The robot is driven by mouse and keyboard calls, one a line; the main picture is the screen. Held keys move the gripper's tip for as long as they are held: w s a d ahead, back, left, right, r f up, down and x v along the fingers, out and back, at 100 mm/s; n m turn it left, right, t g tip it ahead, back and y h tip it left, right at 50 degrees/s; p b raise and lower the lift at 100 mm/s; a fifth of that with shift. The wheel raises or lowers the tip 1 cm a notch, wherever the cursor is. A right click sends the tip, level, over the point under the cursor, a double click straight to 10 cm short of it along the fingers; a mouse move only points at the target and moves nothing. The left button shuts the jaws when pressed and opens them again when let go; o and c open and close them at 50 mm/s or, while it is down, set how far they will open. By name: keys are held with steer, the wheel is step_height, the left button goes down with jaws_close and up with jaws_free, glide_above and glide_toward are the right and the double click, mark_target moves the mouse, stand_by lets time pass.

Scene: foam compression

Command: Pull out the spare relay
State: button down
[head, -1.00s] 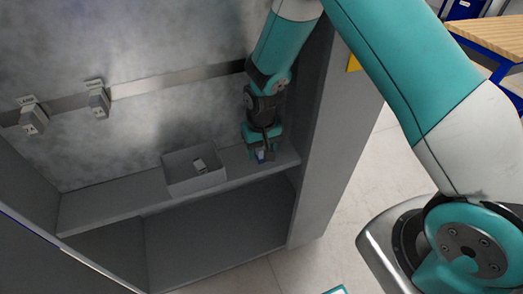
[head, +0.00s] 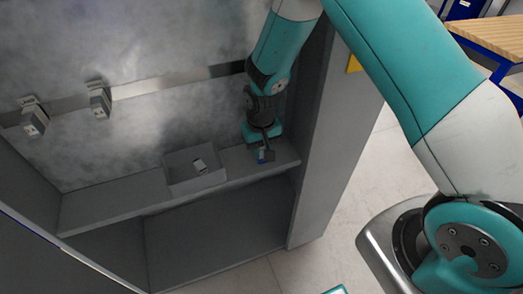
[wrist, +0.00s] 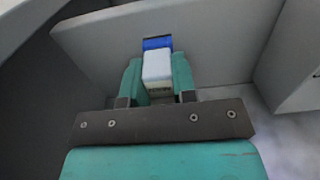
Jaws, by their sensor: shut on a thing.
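My gripper (head: 263,156) is low over the right end of the cabinet shelf in the head view. In the wrist view my gripper (wrist: 157,75) has its two teal fingers shut on the sides of a small relay (wrist: 157,64), which has a white body and a blue far end. I cannot tell whether the relay touches the shelf. Two grey relays, a left one (head: 35,121) and a right one (head: 99,101), sit on the rail (head: 160,85) at the left of the back panel.
The shelf (head: 105,205) is bare left of the bin. The cabinet's right wall (head: 325,150) is close to my gripper.

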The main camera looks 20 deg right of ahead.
steer(key=shift+r+p, duration=2.05)
steer(key=shift+r, duration=0.9)
